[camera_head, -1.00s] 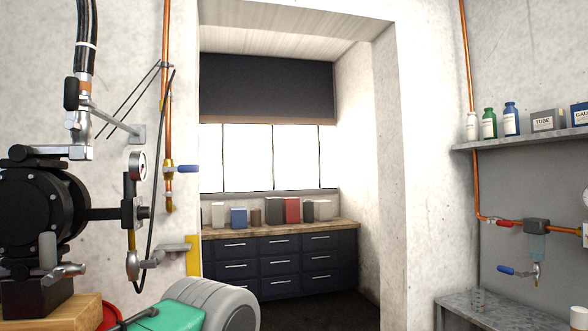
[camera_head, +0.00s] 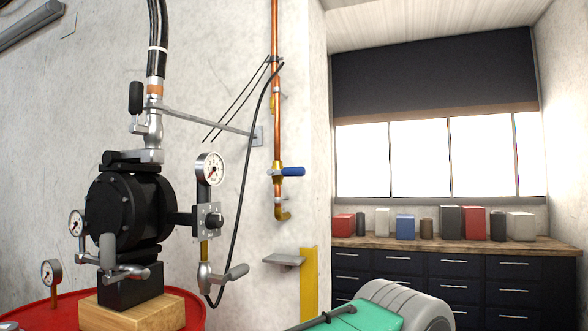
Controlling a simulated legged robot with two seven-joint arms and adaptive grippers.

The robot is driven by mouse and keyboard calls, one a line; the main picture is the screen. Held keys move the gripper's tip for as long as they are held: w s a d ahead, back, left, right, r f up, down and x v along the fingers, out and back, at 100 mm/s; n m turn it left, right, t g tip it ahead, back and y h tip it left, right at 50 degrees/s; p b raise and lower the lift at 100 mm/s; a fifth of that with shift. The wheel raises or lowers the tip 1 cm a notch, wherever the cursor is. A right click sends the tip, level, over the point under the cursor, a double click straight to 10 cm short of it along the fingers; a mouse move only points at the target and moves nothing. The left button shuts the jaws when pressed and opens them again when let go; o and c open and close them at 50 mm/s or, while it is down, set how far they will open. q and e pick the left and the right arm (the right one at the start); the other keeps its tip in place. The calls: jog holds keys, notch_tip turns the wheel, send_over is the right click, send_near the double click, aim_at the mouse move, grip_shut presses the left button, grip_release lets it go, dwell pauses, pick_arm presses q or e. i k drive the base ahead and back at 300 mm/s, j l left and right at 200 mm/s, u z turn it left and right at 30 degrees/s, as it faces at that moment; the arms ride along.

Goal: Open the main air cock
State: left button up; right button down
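A valve with a blue lever handle (camera_head: 291,171) sits on the vertical copper pipe (camera_head: 276,110) on the wall, right of the pump. The blue lever sticks out sideways to the right, across the pipe. I cannot tell from labels whether this is the main air cock. Other valve levers show on the black pump assembly (camera_head: 125,210): a black upright one (camera_head: 135,98) near the hose and grey ones below. Neither of my grippers is in view.
The pump stands on a wooden block (camera_head: 130,312) on a red drum (camera_head: 50,315). A green and grey object (camera_head: 365,316) lies at the bottom centre. A small grey wall shelf (camera_head: 284,260) and dark drawers (camera_head: 400,263) are behind it.

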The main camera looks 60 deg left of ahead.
aim_at(300, 171)
jog(key=i+u, duration=0.65)
jog(key=u, duration=0.2)
jog(key=i+l+u, duration=0.15)
jog(key=i+u, duration=0.25)
jog(key=i+l+u, duration=0.15)
jog(key=u, duration=0.3)
jog(key=i+l+u, duration=0.2)
jog(key=l+u, duration=0.2)
